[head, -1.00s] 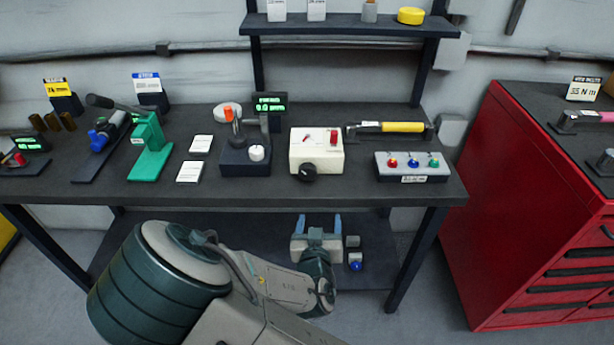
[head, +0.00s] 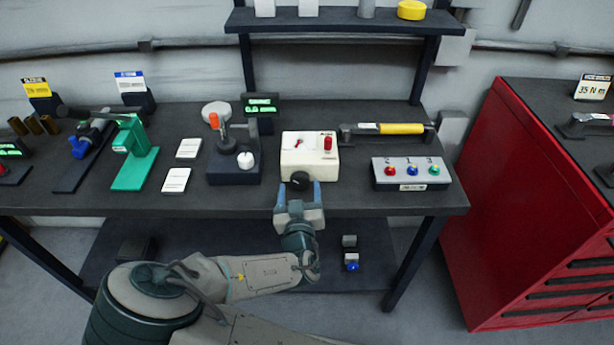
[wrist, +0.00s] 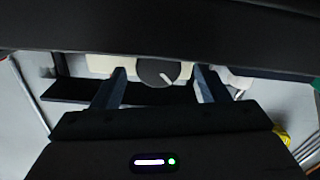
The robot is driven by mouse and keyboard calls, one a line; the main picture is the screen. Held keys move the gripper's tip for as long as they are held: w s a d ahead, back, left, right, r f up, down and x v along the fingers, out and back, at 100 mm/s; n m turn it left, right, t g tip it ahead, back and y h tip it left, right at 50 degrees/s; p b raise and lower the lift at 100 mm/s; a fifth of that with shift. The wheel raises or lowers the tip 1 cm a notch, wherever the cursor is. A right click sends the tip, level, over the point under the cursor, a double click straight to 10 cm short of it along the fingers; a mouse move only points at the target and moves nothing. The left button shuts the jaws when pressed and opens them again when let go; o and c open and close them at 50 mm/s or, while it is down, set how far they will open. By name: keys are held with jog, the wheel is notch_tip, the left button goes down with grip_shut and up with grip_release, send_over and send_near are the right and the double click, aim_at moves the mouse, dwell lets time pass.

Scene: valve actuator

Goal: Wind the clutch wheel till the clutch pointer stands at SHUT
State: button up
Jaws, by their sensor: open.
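A cream box (head: 309,160) stands at the front of the bench with a dark round wheel (head: 299,181) on its front face. A small red pointer (head: 299,142) is on its upper panel, beside a red knob (head: 328,143); its lettering is too small to read. My gripper (head: 298,192) is open and empty at the bench's front edge, just before the wheel. In the wrist view the wheel (wrist: 157,72), with a white mark at its lower right, shows between my two fingertips (wrist: 161,76). I cannot tell whether the fingers touch it.
A grey button box (head: 411,174) stands to the right and a dark unit with a white knob (head: 234,165) to the left. A yellow-handled tool (head: 402,129) lies behind. The bench edge (head: 370,203) runs close by my gripper.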

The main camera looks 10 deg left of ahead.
jog(key=shift+w+a, duration=0.15)
jog(key=shift+w, duration=0.45)
jog(key=c, duration=1)
jog(key=shift+f+m+b, duration=0.1)
jog(key=shift+m+b, duration=0.2)
jog(key=shift+b, duration=0.1)
jog(key=m+b, duration=0.4)
jog(key=b, duration=0.1)
jog(key=shift+w+f, duration=0.1)
jog(key=shift+f, duration=0.05)
jog(key=m+b, duration=0.3)
jog(key=b, duration=0.1)
jog(key=shift+r+m+b, duration=0.2)
jog(key=shift+m+b, duration=0.4)
jog(key=shift+b, duration=0.3)
